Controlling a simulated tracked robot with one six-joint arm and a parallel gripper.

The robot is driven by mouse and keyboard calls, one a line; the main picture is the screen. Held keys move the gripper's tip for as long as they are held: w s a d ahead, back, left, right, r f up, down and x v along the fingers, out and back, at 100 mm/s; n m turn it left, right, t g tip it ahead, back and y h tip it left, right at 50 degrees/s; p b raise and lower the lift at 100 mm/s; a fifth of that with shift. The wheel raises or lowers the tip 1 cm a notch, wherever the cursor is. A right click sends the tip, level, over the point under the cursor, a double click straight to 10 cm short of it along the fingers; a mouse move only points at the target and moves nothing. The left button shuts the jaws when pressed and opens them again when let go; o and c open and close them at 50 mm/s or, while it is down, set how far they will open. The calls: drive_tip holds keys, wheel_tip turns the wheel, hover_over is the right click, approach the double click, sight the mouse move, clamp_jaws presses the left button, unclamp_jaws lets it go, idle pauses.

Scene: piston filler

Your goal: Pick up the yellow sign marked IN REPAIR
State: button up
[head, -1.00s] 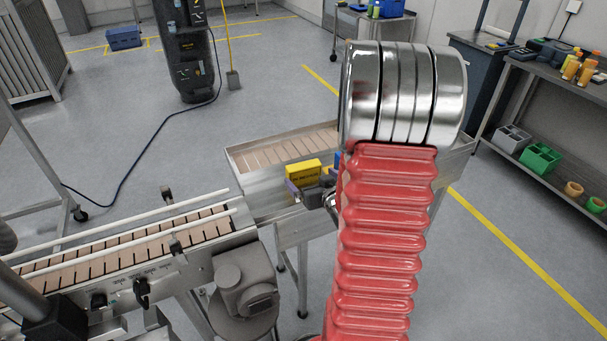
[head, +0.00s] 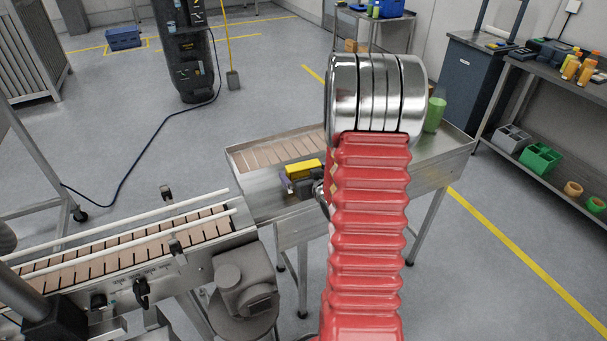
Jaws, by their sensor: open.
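The yellow sign (head: 304,169) is on the metal table at the end of the conveyor. Its top shows, but its lettered face is mostly hidden behind my gripper. My gripper (head: 291,184) is open, right in front of the sign's lower part as seen from here. My red arm comes up beside it on the right and hides part of the table. I cannot tell whether the fingers are around the sign or only in front of it.
The metal table (head: 262,204) has a raised rim and a slatted section (head: 265,155) behind the sign. A green cylinder (head: 434,114) stands at its right end. The conveyor (head: 130,240) with white rails is at the left. A shelf bench (head: 560,85) stands far right.

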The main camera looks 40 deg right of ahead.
drive_tip(key=shift+x, duration=2.45)
drive_tip(key=shift+c, duration=0.5)
drive_tip(key=c, duration=0.9)
drive_tip(key=shift+r, duration=5)
